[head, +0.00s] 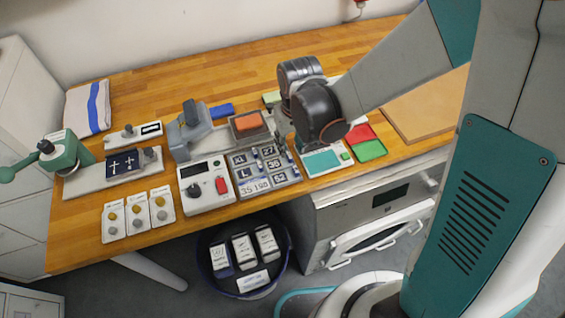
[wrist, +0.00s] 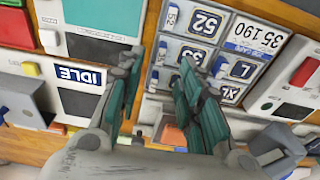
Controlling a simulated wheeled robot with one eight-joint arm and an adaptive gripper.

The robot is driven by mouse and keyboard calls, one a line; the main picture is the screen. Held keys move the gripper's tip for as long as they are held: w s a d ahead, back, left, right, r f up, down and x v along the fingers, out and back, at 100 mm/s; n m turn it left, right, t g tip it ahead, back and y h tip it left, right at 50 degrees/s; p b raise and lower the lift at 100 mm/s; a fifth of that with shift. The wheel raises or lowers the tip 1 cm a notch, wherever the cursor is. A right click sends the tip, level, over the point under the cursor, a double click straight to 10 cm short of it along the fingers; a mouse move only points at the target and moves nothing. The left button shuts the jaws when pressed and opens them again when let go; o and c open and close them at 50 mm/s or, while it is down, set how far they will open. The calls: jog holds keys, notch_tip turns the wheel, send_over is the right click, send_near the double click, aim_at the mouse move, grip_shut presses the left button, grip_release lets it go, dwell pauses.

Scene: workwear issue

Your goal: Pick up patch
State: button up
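A grey tray (head: 256,187) of square patches with dark blue, white-lettered labels lies near the table's front edge, left of my arm. In the wrist view, the patch marked 52 (wrist: 206,24), the patch marked L (wrist: 242,69) and the patch marked XL (wrist: 231,93) can be read, beside a 35 190 label (wrist: 258,36). Which one is meant I cannot tell. My gripper (wrist: 158,68) is open, its two green-padded fingers apart above the tray's edge column, with nothing seen held between them. In the head view my wrist mostly hides the gripper.
A control box with a red switch (head: 221,185) stands left of the tray. A screen device (head: 322,162) and red and green trays (head: 369,150) lie to the right. A dark bin (head: 219,273) stands on the floor.

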aim_at(289, 155)
jog(key=shift+w+a+f+b, duration=0.1)
jog(key=shift+f+b, duration=0.75)
jog(key=shift+f, duration=0.5)
jog(key=shift+w+f+b, duration=0.1)
jog(key=shift+f+b, duration=0.7)
jog(key=shift+f, duration=0.5)
jog(key=shift+r, duration=0.1)
jog(key=shift+c, duration=0.5)
grip_shut()
